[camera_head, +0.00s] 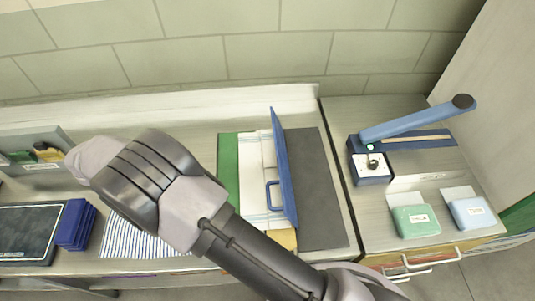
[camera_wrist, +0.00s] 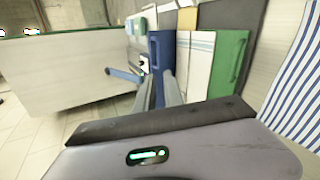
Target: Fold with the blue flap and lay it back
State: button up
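In the head view the blue flap (camera_head: 283,165) stands raised on edge over the folding board, its blue handle (camera_head: 268,195) facing left and free. A white cloth with thin stripes (camera_head: 250,180) lies between it and the green flap (camera_head: 228,165). A dark grey panel (camera_head: 315,190) lies flat at right. The wrist view shows the blue flap (camera_wrist: 161,45), white cloth (camera_wrist: 197,65) and green flap (camera_wrist: 231,60). My gripper (camera_wrist: 160,80) is open, with a gap between its fingers, and seems empty. Its fingers are not visible in the head view.
A blue lever press (camera_head: 370,165) and two small packs, green (camera_head: 416,220) and blue (camera_head: 470,212), stand on the right counter. At left are a blue-and-white striped cloth (camera_head: 140,236), a blue stack (camera_head: 76,225) and a dark tray (camera_head: 28,232). My arm covers the lower middle.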

jog(key=d+n, duration=0.1)
jog(key=w+r+n+y, duration=0.1)
jog(key=n, duration=0.1)
jog(key=d+n+y, duration=0.1)
jog(key=n, duration=0.1)
jog(key=shift+w+d+r, duration=0.2)
jog(key=shift+d+r, duration=0.1)
jog(key=shift+d, duration=0.05)
grip_shut()
jog(key=s+d+f+n+y+b, duration=0.1)
jog(key=d+f+n+y+b, duration=0.4)
jog(key=d+f+n, duration=0.3)
jog(key=d+n, duration=0.2)
jog(key=shift+d+n+y+b, duration=0.3)
jog(key=shift+d+b, duration=0.05)
jog(key=shift+w+d, duration=0.1)
